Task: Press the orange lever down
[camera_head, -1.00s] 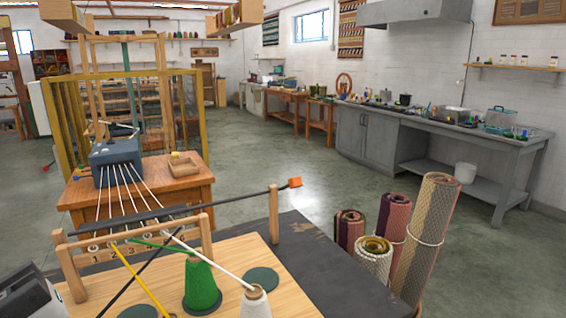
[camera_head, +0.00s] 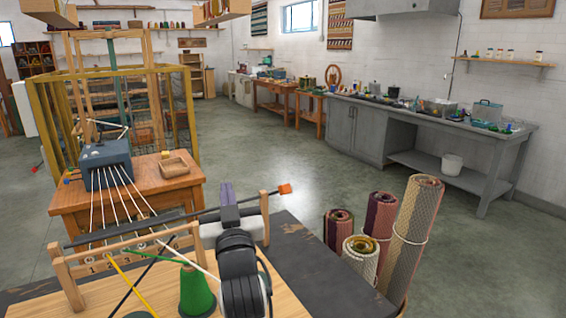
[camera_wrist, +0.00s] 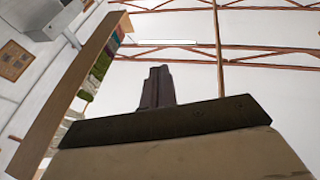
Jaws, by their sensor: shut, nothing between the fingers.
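The orange lever is a long dark bar with an orange block (camera_head: 285,189) at its right end. In the head view it runs above the wooden frame (camera_head: 155,245) and its right end sticks out past a wooden post (camera_head: 264,215). My gripper (camera_head: 227,192) is in the head view just left of the orange end. Its fingers are together, point up and away, and hide part of the bar. I cannot tell whether they touch it. The wrist view also shows the closed fingers (camera_wrist: 157,88) with nothing between them; the lever does not show there.
A green cone of yarn (camera_head: 197,290) stands on the board left of my arm. Strands run from a blue-grey box (camera_head: 107,163) toward the wooden frame. Several rolled rugs (camera_head: 411,240) stand right of the dark tabletop (camera_head: 320,270). The floor beyond is open.

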